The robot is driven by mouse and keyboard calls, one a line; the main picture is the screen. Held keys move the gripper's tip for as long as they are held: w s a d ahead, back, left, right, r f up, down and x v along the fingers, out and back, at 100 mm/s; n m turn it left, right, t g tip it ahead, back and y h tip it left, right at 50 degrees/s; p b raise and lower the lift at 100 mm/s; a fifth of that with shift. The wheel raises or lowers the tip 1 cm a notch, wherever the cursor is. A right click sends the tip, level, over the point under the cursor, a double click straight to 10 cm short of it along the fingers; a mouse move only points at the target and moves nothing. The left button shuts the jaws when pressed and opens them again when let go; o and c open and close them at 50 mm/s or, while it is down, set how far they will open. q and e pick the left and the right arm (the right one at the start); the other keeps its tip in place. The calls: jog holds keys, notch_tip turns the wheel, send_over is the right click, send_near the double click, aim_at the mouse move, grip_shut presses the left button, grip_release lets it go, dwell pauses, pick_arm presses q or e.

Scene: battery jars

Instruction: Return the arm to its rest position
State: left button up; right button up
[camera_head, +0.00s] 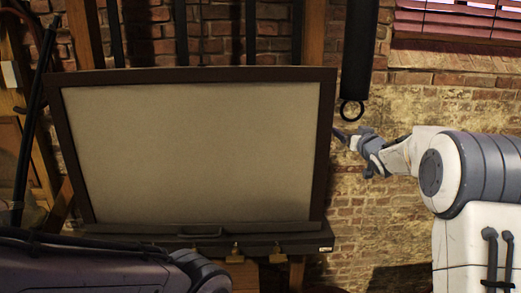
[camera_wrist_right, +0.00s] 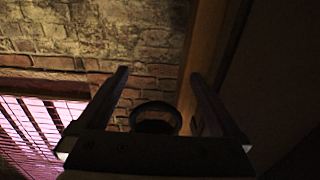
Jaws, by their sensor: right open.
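My right arm (camera_head: 470,170) comes in from the right in the head view, raised in front of the brick wall. Its gripper (camera_head: 353,151) is open with nothing seen between the fingers, just right of the open case lid in the picture. In the right wrist view, the two dark fingers (camera_wrist_right: 158,75) stand wide apart. A dark round shape (camera_wrist_right: 155,118) shows at the base between them; I cannot tell what it is. A dark arm link of mine crosses the lower left of the head view; my left gripper is out of view. No battery jars show.
An open case lid (camera_head: 190,150), dark-framed with a beige lining, fills the middle of the head view, with brass clasps (camera_head: 234,253) below. A black hanging cylinder with a ring (camera_head: 352,111) is just above the right gripper. A brick wall (camera_head: 440,105) stands behind.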

jog(key=w+f+b, duration=0.3)
jog(key=f+b, duration=0.4)
jog(key=f, duration=0.7)
jog(key=shift+w+f, duration=0.2)
jog(key=shift+w, duration=0.1)
